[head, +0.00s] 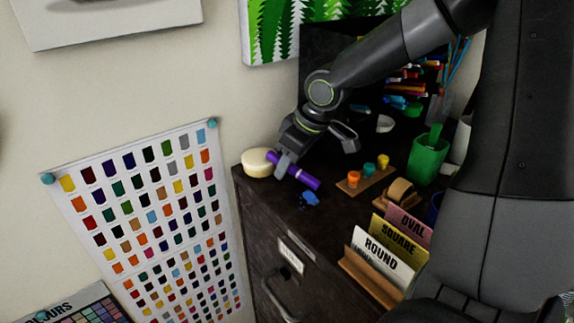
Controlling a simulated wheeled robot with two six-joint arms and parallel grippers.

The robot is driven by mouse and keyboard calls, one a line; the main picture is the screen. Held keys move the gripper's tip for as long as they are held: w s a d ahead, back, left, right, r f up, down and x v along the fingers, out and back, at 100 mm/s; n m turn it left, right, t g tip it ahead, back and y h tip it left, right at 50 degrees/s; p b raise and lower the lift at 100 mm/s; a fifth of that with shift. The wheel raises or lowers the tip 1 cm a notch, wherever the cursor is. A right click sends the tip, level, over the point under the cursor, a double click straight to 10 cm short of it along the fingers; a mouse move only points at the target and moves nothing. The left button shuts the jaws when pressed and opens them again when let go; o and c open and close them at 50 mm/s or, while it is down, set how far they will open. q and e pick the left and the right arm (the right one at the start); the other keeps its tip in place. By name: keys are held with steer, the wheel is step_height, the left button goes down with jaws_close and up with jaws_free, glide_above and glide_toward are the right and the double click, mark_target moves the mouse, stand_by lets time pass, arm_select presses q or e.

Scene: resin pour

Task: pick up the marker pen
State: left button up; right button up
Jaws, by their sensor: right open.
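The marker pen (306,180) is purple and lies on the dark cabinet top near its left edge, pointing down and to the right. My right gripper (317,155) is just above and behind it. Its jaws are spread wide, with one finger crossing in front of the pen's middle and the other out to the right. Part of the pen is hidden behind that near finger, and I cannot tell whether they touch. My left gripper is not in view.
A round cream object (257,162) sits at the pen's left end. A blue blob (310,199) lies just in front. To the right are small paint pots on a wooden holder (366,180), a tape dispenser (400,195), a green cup (427,158) and a card holder (370,277).

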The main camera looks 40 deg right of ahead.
jaws_close()
